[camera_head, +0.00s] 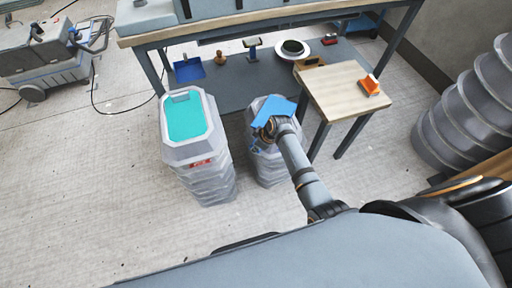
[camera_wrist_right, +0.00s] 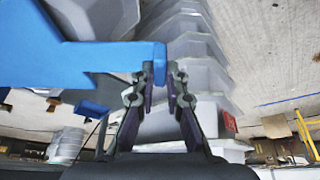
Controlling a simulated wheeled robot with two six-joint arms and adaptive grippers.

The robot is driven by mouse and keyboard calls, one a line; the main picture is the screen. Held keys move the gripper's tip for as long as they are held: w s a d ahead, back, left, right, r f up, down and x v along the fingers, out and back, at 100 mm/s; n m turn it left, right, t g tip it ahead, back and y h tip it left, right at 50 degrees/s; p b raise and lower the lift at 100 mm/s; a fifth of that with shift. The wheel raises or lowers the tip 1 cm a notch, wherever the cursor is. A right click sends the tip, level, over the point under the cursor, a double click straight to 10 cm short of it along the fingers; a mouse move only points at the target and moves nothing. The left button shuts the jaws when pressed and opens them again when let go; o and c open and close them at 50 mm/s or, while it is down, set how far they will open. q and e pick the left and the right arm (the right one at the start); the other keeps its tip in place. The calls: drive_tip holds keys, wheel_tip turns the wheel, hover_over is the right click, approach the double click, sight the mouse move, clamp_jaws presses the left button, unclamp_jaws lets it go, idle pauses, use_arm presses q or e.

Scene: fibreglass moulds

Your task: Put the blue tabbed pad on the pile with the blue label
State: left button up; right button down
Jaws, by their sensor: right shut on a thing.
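My right gripper (camera_head: 271,126) is shut on the blue tabbed pad (camera_head: 274,108). In the right wrist view the pad (camera_wrist_right: 75,62) reaches left from the fingertips (camera_wrist_right: 160,75), which pinch its narrow tab. In the head view the pad is over the top of the right-hand grey pile (camera_head: 266,165) and hides part of it; I cannot tell whether they touch. No label shows on that pile. The left-hand grey pile (camera_head: 212,180) has a teal top (camera_head: 187,117) and a red label (camera_head: 201,163). My left gripper is not in view.
A small wooden table (camera_head: 335,92) with an orange object (camera_head: 369,85) stands close right of the right-hand pile. A workbench (camera_head: 250,25) runs behind, with a blue dustpan (camera_head: 188,70) and a round bowl (camera_head: 292,48) beneath. Large ribbed grey moulds (camera_head: 470,115) stand far right.

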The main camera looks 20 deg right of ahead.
drive_tip(key=c, duration=1.4)
unclamp_jaws()
drive_tip(key=shift+f, duration=0.1)
drive_tip(key=p+v, duration=0.3)
drive_tip(key=v, duration=0.9)
